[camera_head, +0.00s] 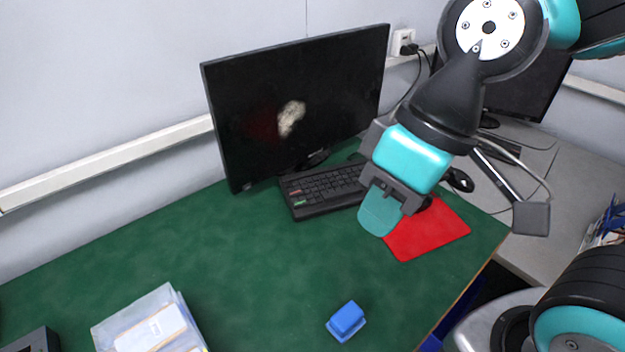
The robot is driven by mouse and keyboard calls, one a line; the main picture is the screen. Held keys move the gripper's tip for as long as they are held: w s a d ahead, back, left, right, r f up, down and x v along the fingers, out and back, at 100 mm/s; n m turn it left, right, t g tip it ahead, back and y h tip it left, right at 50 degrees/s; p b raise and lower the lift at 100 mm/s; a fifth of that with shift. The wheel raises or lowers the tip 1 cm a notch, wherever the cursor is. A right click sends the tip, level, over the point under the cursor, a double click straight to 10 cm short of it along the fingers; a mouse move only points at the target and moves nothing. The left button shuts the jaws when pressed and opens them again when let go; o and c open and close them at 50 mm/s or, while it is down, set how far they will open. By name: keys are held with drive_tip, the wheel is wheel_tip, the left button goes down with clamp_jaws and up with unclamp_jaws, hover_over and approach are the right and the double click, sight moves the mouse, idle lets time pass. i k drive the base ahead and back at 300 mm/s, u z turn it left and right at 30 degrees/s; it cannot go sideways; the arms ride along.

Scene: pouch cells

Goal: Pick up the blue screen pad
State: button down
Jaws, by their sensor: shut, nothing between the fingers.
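The blue screen pad (346,320) lies on the green table top (250,250) near the front edge, at the bottom middle of the view. It looks like a small blue block on a slightly wider lighter blue base. My gripper (380,212) is above the table, higher in the picture than the pad and a little right of it, pointing down. Its teal fingers are together with nothing held. It is well apart from the pad and covers part of the keyboard and the red mat.
A black monitor (295,105) stands at the back with a keyboard (325,190) before it. A red mat (430,230) lies right of my gripper, with a black mouse (459,180) beyond. A clear box (150,322) stands at bottom left. Green surface around the pad is clear.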

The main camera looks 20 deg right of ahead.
sight(348, 320)
drive_tip(key=z, duration=1.85)
drive_tip(key=k, duration=1.25)
drive_tip(key=u, duration=1.1)
drive_tip(key=i, duration=0.45)
